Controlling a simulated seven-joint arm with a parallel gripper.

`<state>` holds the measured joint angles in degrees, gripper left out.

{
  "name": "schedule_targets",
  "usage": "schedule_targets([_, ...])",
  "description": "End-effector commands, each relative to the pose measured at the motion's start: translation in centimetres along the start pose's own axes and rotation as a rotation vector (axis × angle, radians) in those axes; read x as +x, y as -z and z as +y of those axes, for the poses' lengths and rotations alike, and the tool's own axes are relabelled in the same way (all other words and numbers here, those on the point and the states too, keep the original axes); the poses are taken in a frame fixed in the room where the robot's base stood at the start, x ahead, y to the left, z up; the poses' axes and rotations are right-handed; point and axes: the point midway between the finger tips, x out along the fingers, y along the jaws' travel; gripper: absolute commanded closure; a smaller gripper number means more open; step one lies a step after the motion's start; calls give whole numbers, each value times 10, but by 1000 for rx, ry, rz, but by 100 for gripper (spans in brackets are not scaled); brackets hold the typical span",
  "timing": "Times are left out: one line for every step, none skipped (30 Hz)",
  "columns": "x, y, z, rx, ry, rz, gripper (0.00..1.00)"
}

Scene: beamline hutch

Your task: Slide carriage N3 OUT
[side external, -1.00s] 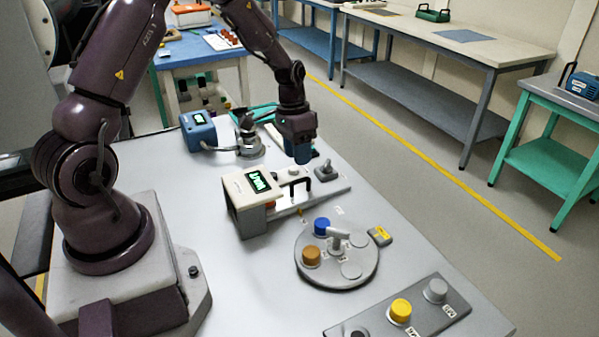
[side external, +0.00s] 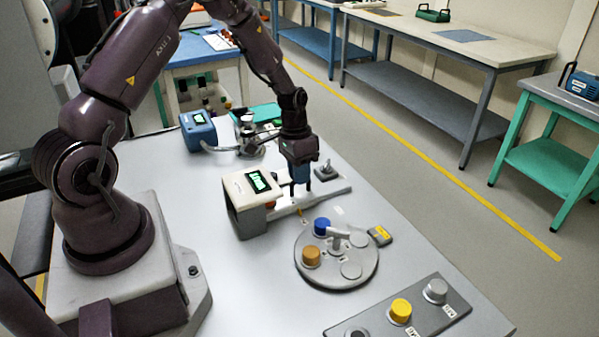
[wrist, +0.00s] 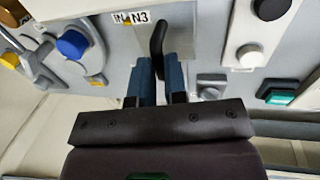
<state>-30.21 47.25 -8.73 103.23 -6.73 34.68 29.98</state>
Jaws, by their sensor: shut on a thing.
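My gripper (side external: 300,190) is lowered over the slide beside the cream box with a green display (side external: 252,198). In the wrist view its two blue fingers (wrist: 160,68) are shut on an upright black handle (wrist: 157,38). Next to the handle are the labels IN and N3 (wrist: 131,18). The light slide rail (side external: 335,190) runs from the box out to the right, past my gripper. The carriage body under the handle is mostly hidden by my gripper in the side view. The display text is too small to read surely.
A round grey turntable (side external: 325,280) with blue and brown caps stands in front of the box. A small grey switch block (side external: 325,170) is close behind my gripper. A blue device (side external: 198,130) stands further back. A knob panel (side external: 415,310) lies at the front.

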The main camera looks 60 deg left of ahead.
Motion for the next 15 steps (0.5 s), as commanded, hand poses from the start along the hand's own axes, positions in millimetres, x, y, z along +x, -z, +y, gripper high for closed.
schedule_targets([0, 0, 0, 2, -1, 0, 100])
schedule_targets([0, 1, 0, 3, -1, 0, 100])
schedule_targets([0, 3, 0, 3, 0, 0, 100])
schedule_targets([0, 5, 0, 4, 0, 0, 100])
schedule_targets([0, 9, 0, 4, 0, 1, 100])
schedule_targets([0, 15, 0, 5, 0, 1, 100])
schedule_targets([0, 20, 0, 6, 0, 1, 100])
schedule_targets([0, 26, 0, 7, 0, 2, 100])
schedule_targets([0, 35, 0, 7, 0, 1, 100])
schedule_targets([0, 41, 0, 7, 1, 2, 100])
schedule_targets([0, 48, 0, 8, 1, 1, 100])
schedule_targets([0, 56, 0, 7, 1, 2, 100])
schedule_targets([0, 62, -1, 6, 1, 2, 100])
schedule_targets([0, 67, -1, 6, 1, 2, 100])
schedule_targets([0, 73, -1, 7, 1, 2, 100])
